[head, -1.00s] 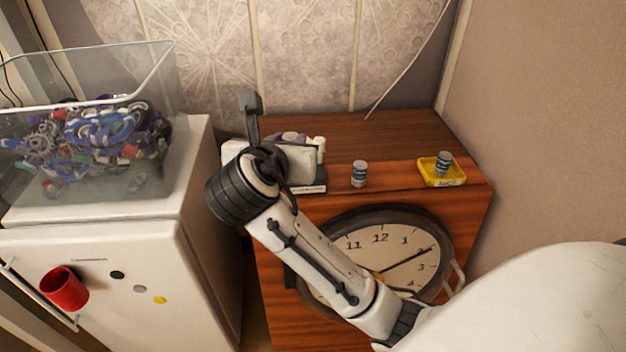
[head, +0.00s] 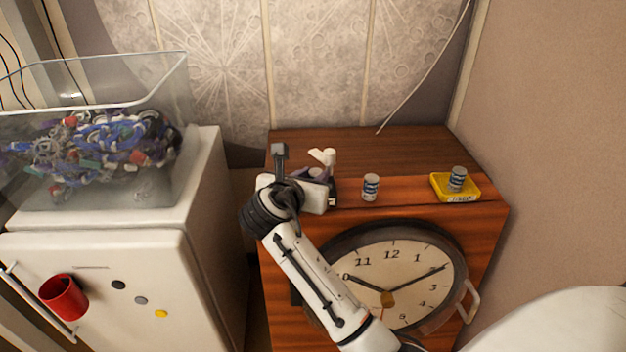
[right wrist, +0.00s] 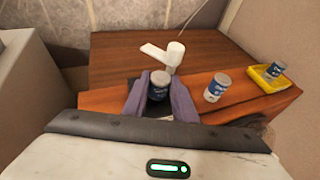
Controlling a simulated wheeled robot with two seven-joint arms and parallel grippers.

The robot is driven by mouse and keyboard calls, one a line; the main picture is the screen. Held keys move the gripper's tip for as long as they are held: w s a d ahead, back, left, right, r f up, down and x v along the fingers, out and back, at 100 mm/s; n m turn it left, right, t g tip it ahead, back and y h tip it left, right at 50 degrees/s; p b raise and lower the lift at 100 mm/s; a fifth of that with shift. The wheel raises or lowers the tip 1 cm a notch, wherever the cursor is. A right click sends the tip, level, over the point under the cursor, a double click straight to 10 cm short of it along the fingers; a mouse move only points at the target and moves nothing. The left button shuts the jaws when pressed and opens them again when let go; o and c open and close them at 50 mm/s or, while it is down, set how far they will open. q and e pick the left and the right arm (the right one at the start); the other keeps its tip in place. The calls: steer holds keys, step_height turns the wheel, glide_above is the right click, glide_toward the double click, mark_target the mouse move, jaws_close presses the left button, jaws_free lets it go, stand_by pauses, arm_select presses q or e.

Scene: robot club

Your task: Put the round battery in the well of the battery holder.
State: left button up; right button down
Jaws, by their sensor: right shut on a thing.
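My right gripper (right wrist: 160,100) has purple fingers shut on a round battery (right wrist: 158,78) with a grey top and blue label. The battery stands upright between the fingers. In the head view the right gripper (head: 316,176) is at the left front of the wooden cabinet top. A dark block with a pale front strip, seemingly the battery holder (head: 331,200), lies there, mostly covered by my gripper. It shows dark behind the fingers in the right wrist view. I cannot tell whether the battery is above the well or in it. My left gripper is not in view.
A similar can (head: 371,187) stands just right of the gripper. A yellow tray (head: 441,184) holds another can (head: 457,178). A white angled object (head: 325,158) rises behind the gripper. A clock (head: 400,260) leans in front; a clear bin (head: 160,190) stands left.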

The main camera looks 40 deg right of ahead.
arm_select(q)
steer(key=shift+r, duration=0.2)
arm_select(e)
steer(key=shift+f, duration=0.3)
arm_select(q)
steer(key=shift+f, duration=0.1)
arm_select(e)
steer(key=c, duration=1.4)
jaws_free()
steer(key=shift+c, duration=0.2)
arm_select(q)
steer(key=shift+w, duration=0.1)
